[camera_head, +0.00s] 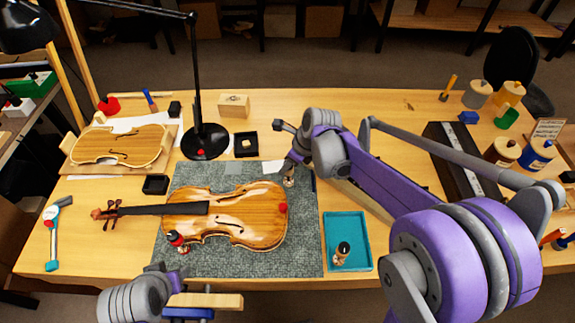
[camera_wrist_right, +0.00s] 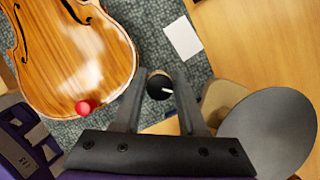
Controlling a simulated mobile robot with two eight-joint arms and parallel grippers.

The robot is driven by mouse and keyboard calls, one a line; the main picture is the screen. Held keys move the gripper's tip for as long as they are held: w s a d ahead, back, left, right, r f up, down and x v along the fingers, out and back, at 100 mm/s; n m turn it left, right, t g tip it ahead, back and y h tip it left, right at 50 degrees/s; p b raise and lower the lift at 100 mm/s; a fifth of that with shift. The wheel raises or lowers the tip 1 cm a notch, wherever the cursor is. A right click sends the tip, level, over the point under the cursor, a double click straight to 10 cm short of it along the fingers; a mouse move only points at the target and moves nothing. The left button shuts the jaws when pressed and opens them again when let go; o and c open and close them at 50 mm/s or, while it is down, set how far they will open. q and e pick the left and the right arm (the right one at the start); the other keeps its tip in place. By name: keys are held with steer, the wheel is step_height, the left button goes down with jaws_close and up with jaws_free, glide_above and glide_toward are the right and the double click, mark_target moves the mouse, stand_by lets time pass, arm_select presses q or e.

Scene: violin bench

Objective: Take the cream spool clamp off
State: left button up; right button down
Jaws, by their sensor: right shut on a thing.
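The violin (camera_head: 230,228) lies flat on a grey mat (camera_head: 305,250), its scroll to the left. My right gripper (camera_head: 289,174) is at the upper right edge of the violin body, shut on a small spool clamp (camera_head: 289,183). In the right wrist view the clamp's black knob (camera_wrist_right: 160,85) sits between the two fingers, just beside the violin's edge (camera_wrist_right: 100,50). The fingers hide most of its body, and I cannot tell if it touches the violin. My left gripper (camera_head: 172,281) is low in the head view, partly cut off; its jaws are unclear.
A red-and-black clamp (camera_head: 177,240) is on the violin's lower left edge, and a red knob (camera_head: 283,208) is at its right end. A teal tray (camera_head: 330,222) holds one clamp (camera_head: 343,251). A black lamp (camera_head: 205,142) and a violin plate (camera_head: 120,145) stand behind.

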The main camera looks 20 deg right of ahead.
steer(key=shift+r+p, duration=1.05)
steer(key=shift+r, duration=1.45)
arm_select(q)
steer(key=r, duration=0.1)
steer(key=w+r, duration=0.1)
steer(key=r, duration=0.1)
steer(key=shift+w+r, duration=0.15)
steer(key=shift+w, duration=0.05)
steer(key=shift+s, duration=0.15)
arm_select(e)
steer(key=shift+f, duration=0.1)
